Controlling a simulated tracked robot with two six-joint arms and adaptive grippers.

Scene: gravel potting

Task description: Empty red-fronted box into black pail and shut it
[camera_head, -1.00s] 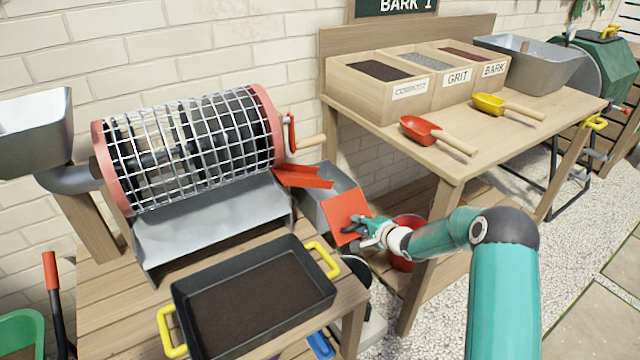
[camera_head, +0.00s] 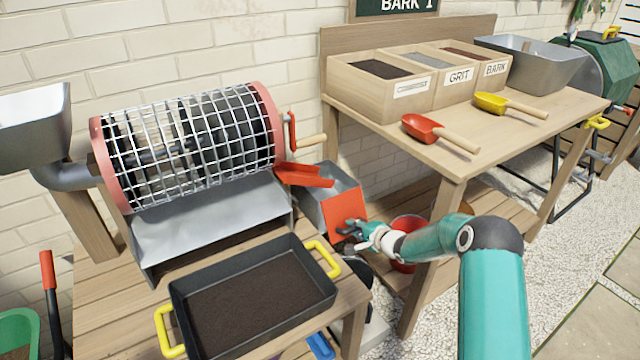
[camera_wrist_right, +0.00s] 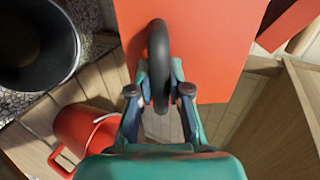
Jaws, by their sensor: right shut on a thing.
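The red-fronted box (camera_head: 312,207) is a grey metal box below the red chute at the right end of the mesh drum. Its flat red front (camera_head: 343,214) sits upright against, or very near, the box's front edge; I cannot tell if it is fully shut. My right gripper (camera_head: 350,229) is shut on the front's black ring handle (camera_wrist_right: 158,62), which also fills the middle of the right wrist view. The black pail (camera_wrist_right: 70,50) stands at the upper left there; its inside looks dark. In the head view it is mostly hidden. My left gripper is not visible.
A red bucket (camera_wrist_right: 85,135) stands beside the black pail. A black tray of dark soil with yellow handles (camera_head: 172,290) rests on the left bench. The right bench (camera_head: 455,150) holds red and yellow scoops and labelled bins. Gravel ground is open at right.

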